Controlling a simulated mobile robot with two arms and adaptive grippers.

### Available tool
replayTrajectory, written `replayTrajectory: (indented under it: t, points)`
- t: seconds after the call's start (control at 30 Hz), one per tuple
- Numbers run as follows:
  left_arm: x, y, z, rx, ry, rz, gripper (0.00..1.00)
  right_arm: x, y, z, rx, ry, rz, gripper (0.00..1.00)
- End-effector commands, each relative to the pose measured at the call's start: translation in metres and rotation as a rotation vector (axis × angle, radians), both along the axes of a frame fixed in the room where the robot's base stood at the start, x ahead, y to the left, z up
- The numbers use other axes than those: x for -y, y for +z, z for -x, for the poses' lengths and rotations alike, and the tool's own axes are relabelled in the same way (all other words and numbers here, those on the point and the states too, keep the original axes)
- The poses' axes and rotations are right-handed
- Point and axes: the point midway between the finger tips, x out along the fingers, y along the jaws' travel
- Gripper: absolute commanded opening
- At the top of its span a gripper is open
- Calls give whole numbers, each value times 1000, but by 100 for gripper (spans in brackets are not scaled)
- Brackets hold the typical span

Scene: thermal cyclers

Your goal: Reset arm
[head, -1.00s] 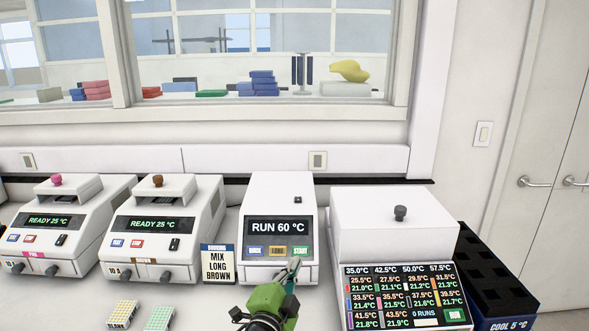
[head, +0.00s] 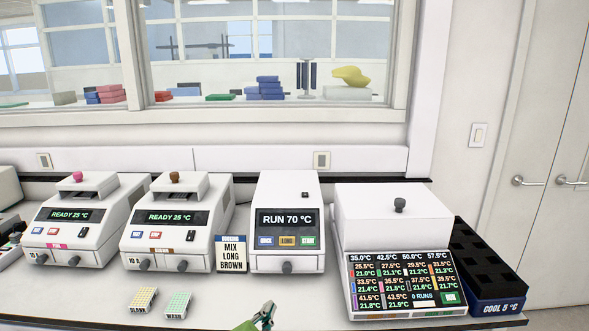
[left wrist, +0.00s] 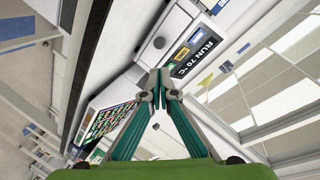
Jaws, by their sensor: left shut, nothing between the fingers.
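My left gripper (head: 266,312) shows at the bottom middle of the head view, with only its front part and a bit of green body in frame. In the left wrist view its two teal fingers (left wrist: 157,88) meet at the tips with nothing between them. It is in front of the middle thermal cycler (head: 287,195), whose screen reads RUN 70 °C; this screen also shows in the left wrist view (left wrist: 195,55). The gripper looks apart from the cycler. My right gripper is in neither view.
Two READY 25 °C cyclers (head: 75,215) (head: 178,217) stand left. Two small plates (head: 143,300) (head: 178,305) lie near the bench front. A multi-readout cycler (head: 395,220) and a dark COOL 5 °C block (head: 490,265) stand right.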

Motion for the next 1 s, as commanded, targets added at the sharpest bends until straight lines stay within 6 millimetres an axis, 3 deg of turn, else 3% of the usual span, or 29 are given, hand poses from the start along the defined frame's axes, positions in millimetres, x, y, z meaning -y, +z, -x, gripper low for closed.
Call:
replayTrajectory:
  t: [0.17,0.23,0.43,0.5,0.7,1.0]
  points:
    - [-37,-46,48,-190,103,108,0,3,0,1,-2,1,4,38]
    - [-53,-68,75,-287,158,160,0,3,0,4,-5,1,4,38]
    - [-101,-122,187,-609,346,317,0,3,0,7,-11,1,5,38]
    - [-111,-131,220,-693,397,349,0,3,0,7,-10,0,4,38]
    - [-128,-143,294,-870,507,408,0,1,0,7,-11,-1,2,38]
    - [-143,-144,377,-1060,631,448,0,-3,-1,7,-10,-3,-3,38]
